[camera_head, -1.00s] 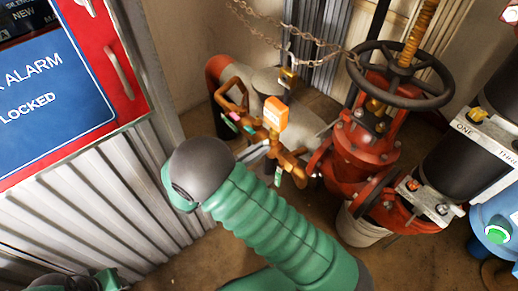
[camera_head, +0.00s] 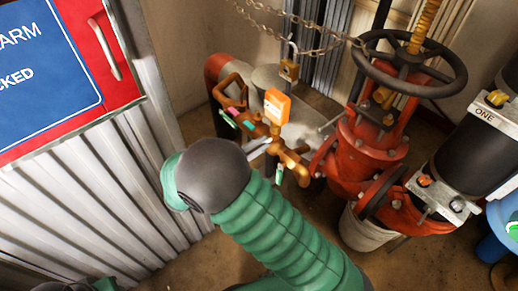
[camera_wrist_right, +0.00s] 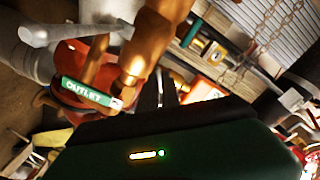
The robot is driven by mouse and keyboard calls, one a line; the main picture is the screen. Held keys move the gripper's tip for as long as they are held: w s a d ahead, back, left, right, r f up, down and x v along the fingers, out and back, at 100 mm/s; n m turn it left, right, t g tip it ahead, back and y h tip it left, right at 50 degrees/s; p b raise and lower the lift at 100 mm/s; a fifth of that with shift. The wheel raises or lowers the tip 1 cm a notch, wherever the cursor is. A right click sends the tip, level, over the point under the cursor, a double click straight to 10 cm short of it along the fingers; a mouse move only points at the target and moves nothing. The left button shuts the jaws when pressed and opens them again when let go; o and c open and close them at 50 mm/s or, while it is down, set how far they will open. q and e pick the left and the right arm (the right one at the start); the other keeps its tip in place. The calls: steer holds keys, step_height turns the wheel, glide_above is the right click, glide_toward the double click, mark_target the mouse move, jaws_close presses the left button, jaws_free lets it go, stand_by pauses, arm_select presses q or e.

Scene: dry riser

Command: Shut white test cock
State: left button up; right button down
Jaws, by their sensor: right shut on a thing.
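The copper test pipework (camera_head: 290,160) stands beside the red valve, with small coloured tags on it. My right gripper (camera_head: 262,147) reaches into it from the front, largely hidden behind my grey and green arm. In the right wrist view its dark fingers (camera_wrist_right: 160,92) are shut close beside a copper fitting (camera_wrist_right: 145,45). The piece between the fingers is too small and dark to make out; it lies where the test cock's handle would be. A green OUTLET tag (camera_wrist_right: 88,93) hangs next to it.
A red valve with a black handwheel (camera_head: 410,75) stands to the right, over a white bucket (camera_head: 365,228). A corrugated metal wall (camera_head: 100,190) closes the left.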

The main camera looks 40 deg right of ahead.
steer(key=m+b, duration=0.9)
steer(key=shift+f, duration=0.1)
steer(key=c, duration=1.6)
jaws_free()
steer(key=shift+o, duration=0.2)
steer(key=shift+s+a, duration=0.2)
steer(key=shift+a, duration=2.45)
steer(key=shift+w+d, duration=0.1)
